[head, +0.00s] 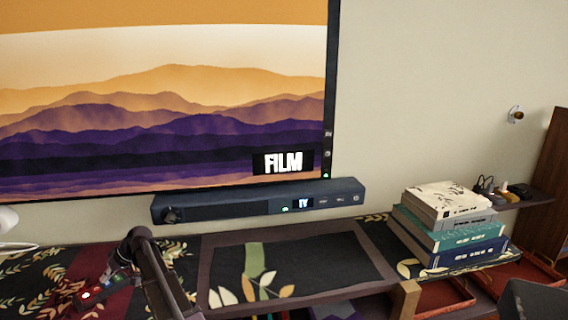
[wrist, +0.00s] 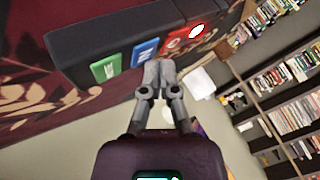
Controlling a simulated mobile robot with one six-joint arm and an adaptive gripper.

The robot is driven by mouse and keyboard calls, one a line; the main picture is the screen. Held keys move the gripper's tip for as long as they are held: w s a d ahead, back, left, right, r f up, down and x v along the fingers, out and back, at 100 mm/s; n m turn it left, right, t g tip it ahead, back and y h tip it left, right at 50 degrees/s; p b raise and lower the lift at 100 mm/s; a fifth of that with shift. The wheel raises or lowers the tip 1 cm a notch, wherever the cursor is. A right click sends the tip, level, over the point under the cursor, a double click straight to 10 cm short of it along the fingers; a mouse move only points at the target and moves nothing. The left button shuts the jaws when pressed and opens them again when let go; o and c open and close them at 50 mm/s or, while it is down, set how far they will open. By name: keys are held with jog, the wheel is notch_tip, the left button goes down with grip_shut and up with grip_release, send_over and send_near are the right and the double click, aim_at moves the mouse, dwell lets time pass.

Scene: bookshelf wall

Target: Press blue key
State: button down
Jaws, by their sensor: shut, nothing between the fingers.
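In the wrist view a dark key strip carries a green key (wrist: 106,67), a blue key (wrist: 145,52) with a white letter, and a red key (wrist: 175,43). A bright white light with a red rim sits past the red key. My gripper (wrist: 158,66) is shut and empty. Its fingertips lie over the lower right of the blue key and the near side of the red key. I cannot tell whether they touch. In the head view the strip (head: 88,294) shows small at lower left, with a red light, partly hidden by my arm.
A large screen (head: 165,100) reads FILM above a dark soundbar (head: 260,203) reading TV. Stacked books (head: 440,230) stand at right. A dark leaf-patterned panel (head: 300,265) lies in the middle. The wrist view shows bookshelves (wrist: 285,115) at right.

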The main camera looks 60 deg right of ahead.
aim_at(109, 283)
jog(key=shift+r, duration=0.4)
jog(key=shift+r+p, duration=3)
jog(key=shift+p, duration=0.25)
